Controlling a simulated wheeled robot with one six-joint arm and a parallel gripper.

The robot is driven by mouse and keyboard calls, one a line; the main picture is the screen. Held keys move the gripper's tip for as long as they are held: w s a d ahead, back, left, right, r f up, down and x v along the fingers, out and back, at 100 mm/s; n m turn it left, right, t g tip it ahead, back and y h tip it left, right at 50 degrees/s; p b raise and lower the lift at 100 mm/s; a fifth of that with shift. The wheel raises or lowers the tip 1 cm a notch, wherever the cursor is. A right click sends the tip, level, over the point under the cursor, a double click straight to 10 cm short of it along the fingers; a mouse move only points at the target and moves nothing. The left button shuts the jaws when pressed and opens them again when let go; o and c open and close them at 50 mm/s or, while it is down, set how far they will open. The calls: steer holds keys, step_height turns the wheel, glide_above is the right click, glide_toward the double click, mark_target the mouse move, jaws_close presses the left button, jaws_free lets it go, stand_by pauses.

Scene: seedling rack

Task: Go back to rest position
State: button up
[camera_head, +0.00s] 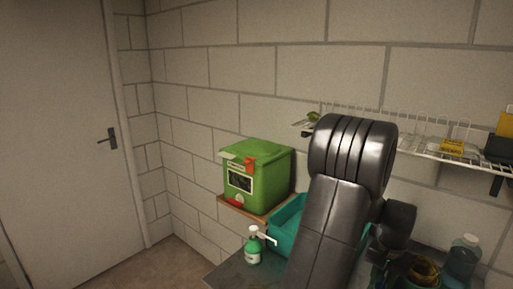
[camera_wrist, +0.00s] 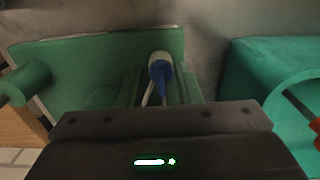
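My dark arm (camera_head: 330,215) rises through the right half of the head view, in front of the wall and the bench. My gripper's fingers are hidden there. In the wrist view my gripper's dark body, with a lit green light, crosses the bottom. I cannot make out both fingertips or the gap between them. A blue and white object (camera_wrist: 160,68) shows just beyond the body at the centre. I cannot tell whether it is held. Green surfaces lie behind it and to its left, and a teal part (camera_wrist: 262,65) is at the right.
A green box (camera_head: 268,188) stands on a small wooden shelf by the wall. A green spray bottle (camera_head: 253,247) and a teal bin (camera_head: 285,228) are on the grey bench (camera_head: 228,272). A wire shelf (camera_head: 436,154) hangs at the right above a clear bottle (camera_head: 462,258). A door (camera_head: 55,130) is at left.

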steer(key=shift+f, duration=0.4)
steer(key=shift+r, duration=0.15)
